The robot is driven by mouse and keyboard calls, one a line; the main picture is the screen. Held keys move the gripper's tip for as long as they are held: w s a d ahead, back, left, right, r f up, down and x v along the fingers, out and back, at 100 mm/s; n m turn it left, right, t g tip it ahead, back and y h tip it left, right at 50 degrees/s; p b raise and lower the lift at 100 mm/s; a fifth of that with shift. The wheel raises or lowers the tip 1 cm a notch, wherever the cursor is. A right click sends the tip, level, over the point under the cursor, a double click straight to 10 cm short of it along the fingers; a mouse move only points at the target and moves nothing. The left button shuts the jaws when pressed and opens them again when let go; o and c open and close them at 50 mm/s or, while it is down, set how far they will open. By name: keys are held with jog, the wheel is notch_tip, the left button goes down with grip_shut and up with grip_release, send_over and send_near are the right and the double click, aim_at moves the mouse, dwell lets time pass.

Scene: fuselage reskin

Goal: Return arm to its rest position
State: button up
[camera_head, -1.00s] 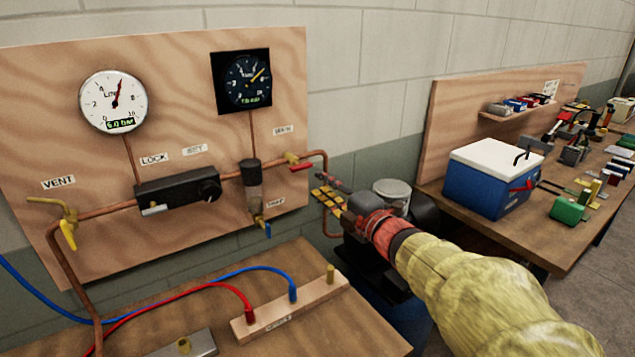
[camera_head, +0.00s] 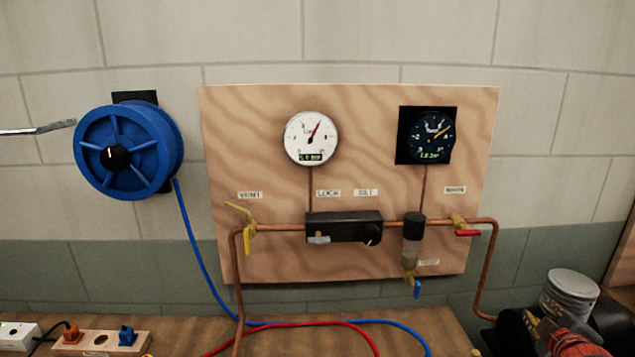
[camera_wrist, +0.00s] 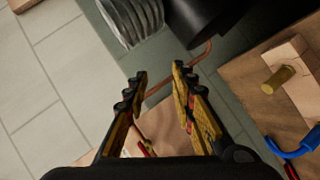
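My gripper (camera_wrist: 158,92) is open and empty in the wrist view, its two yellow-and-black fingers apart with nothing between them. Through the gap, the plywood panel and a copper pipe show beyond. The rest of my arm is outside the head view.
A plywood panel (camera_head: 270,125) carries a white gauge (camera_head: 311,138), a dark gauge (camera_head: 431,135), a black regulator (camera_head: 343,227) and valves. A blue hose reel (camera_head: 125,153) hangs left. Red and blue hoses cross the bench (camera_head: 285,335). In the wrist view, a wooden block (camera_wrist: 297,75) lies right.

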jog(key=s+a+f+m+g+y+p, duration=0.1)
jog(key=s+a+f+m+g, duration=0.2)
jog(key=s+a+m+g, duration=0.25)
jog(key=s+a+f+m+g+y+p, duration=0.1)
jog(key=s+a+f+m+g, duration=0.2)
jog(key=s+a, duration=0.45)
jog(key=s+a+r+t+y+p, duration=0.1)
jog(key=s+a+r+y, duration=0.1)
jog(key=a, duration=0.6)
jog(key=s+a+r+n+y+p, duration=0.1)
jog(key=s+a+r, duration=0.3)
jog(key=a, duration=0.5)
jog(key=shift+s+r+t+y+p, duration=0.2)
jog(key=shift+s+t+y+p, duration=0.25)
jog(key=shift+s, duration=0.35)
jog(key=shift+o, duration=0.4)
